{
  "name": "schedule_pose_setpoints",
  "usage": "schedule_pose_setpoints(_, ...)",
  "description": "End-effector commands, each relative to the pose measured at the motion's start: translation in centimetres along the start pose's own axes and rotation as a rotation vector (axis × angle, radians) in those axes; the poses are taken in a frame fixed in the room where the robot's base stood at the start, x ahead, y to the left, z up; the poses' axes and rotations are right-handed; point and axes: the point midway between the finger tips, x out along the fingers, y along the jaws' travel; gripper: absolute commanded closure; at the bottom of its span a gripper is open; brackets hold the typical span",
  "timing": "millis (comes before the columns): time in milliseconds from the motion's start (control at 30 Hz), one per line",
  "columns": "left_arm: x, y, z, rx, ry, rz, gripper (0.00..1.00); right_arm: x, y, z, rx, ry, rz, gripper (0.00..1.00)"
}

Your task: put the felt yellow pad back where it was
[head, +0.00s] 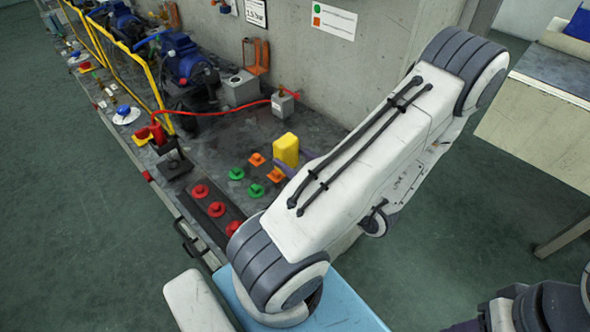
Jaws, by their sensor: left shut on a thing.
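The yellow pad (285,147) is a rounded upright block above the grey bench, near several green and orange pieces. My left gripper (291,159) is shut on it; purple-grey finger parts show at its lower left and right. The rest of that gripper is hidden behind my white arm link. I cannot tell whether the pad touches the bench. My right gripper is not in view.
Orange pieces (257,159) and green pieces (237,173) lie left of the pad. Red knobs (216,209) sit on a dark strip in front. A red hose (212,113) runs to a grey box (282,104). Blue pumps (188,62) stand behind a yellow rail (150,80). A concrete wall backs the bench.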

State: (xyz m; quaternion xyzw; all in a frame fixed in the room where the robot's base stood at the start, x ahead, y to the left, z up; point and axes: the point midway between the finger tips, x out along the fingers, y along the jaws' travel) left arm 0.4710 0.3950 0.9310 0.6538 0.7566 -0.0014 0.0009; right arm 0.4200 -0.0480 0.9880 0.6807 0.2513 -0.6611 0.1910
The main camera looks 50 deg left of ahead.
Motion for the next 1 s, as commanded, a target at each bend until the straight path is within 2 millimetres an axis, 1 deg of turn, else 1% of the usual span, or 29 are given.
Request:
schedule_pose_setpoints(33,0.4,0.4,1.2,-0.007,0.001,-0.004,0.93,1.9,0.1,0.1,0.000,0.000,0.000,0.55)
schedule_pose_setpoints(367,1.9,2.6,2.5,-0.005,0.003,-0.003,0.93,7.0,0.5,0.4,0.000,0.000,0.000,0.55)
schedule_pose_setpoints(400,2.3,3.3,2.4,-0.001,0.003,-0.004,0.93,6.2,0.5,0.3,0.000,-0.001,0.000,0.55)
schedule_pose_setpoints(433,2.6,3.7,2.7,0.000,0.003,-0.005,0.93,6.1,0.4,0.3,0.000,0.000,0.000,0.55)
schedule_pose_setpoints(500,3.3,4.7,3.3,0.001,0.004,-0.004,0.93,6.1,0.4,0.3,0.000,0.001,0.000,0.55)
schedule_pose_setpoints(633,4.1,6.0,4.2,0.000,0.003,-0.002,0.93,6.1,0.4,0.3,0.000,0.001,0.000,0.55)
schedule_pose_setpoints(767,4.4,6.4,4.8,0.003,0.003,0.000,0.93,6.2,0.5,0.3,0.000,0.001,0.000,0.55)
schedule_pose_setpoints(900,4.3,6.4,7.0,0.006,0.003,0.001,0.93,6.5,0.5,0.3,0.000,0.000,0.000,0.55)
schedule_pose_setpoints(1000,4.3,6.5,8.2,0.004,0.003,0.001,0.93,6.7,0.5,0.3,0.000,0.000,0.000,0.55)
